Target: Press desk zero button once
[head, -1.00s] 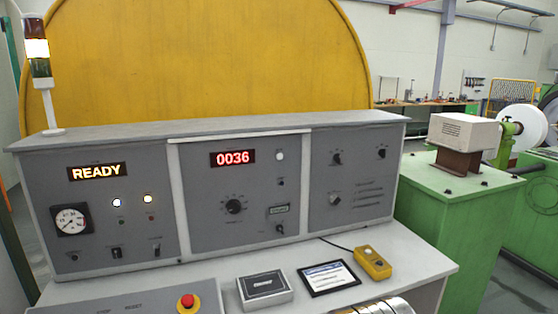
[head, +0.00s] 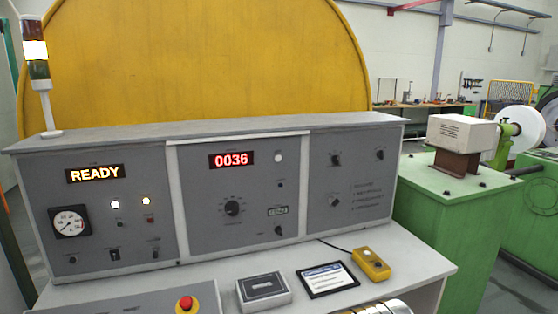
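The grey control desk (head: 90,232) fills the lower left and middle of the head view. The labels are too small to read, so I cannot tell which control is the zero button. My gripper is not in view.
The left panel shows READY (head: 95,173), a gauge (head: 69,222) and two lit lamps. On the desk lie a red mushroom button (head: 186,304), a grey box (head: 263,290), a tablet-like card (head: 328,279) and a yellow box (head: 371,264). Green machinery (head: 460,215) stands right.

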